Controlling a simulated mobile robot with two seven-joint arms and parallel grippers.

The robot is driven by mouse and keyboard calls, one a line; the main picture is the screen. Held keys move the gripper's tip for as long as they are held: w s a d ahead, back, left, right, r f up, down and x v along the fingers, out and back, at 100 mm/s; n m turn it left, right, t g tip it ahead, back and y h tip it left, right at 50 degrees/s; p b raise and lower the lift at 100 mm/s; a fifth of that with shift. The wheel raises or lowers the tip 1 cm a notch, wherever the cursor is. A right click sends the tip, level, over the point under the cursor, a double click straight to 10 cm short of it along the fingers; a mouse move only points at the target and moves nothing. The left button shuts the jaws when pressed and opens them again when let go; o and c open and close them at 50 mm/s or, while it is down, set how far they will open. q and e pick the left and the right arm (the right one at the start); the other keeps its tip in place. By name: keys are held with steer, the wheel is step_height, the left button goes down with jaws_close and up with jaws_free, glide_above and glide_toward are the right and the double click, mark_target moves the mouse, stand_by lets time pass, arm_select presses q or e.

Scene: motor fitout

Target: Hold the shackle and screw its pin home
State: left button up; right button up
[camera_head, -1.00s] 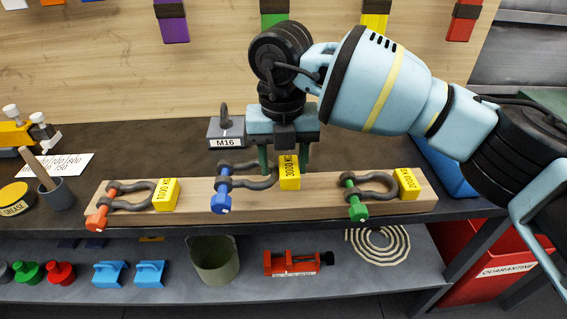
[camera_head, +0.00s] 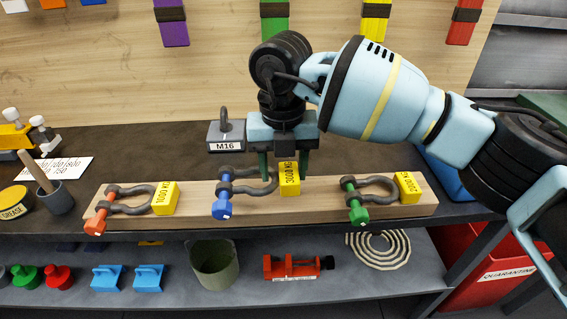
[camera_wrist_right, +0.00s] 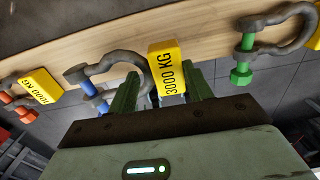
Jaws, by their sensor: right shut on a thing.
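The shackle with the blue pin (camera_head: 222,208) lies on the wooden board, with its grey bow (camera_head: 262,188) pointing right and a yellow 3000 KG tag (camera_head: 289,180) at the bow end. My right gripper (camera_head: 284,168) is over that bow end from above, its green fingers on either side of the bow end and tag, shut on the shackle. In the right wrist view the tag (camera_wrist_right: 167,68) shows between the fingers, and the blue pin (camera_wrist_right: 95,98) is partly hidden by a finger. The exact finger contact is hidden. My left gripper is not in view.
An orange-pinned shackle (camera_head: 130,192) lies left on the board (camera_head: 330,212), and a green-pinned one (camera_head: 374,184) lies right. A grey M16 block (camera_head: 226,136) stands behind. A grease tin (camera_head: 14,202) and a cup (camera_head: 55,198) stand at left.

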steer(key=shift+f+b, duration=0.5)
steer(key=shift+f, duration=1.35)
steer(key=o, duration=1.1)
steer(key=c, duration=1.1)
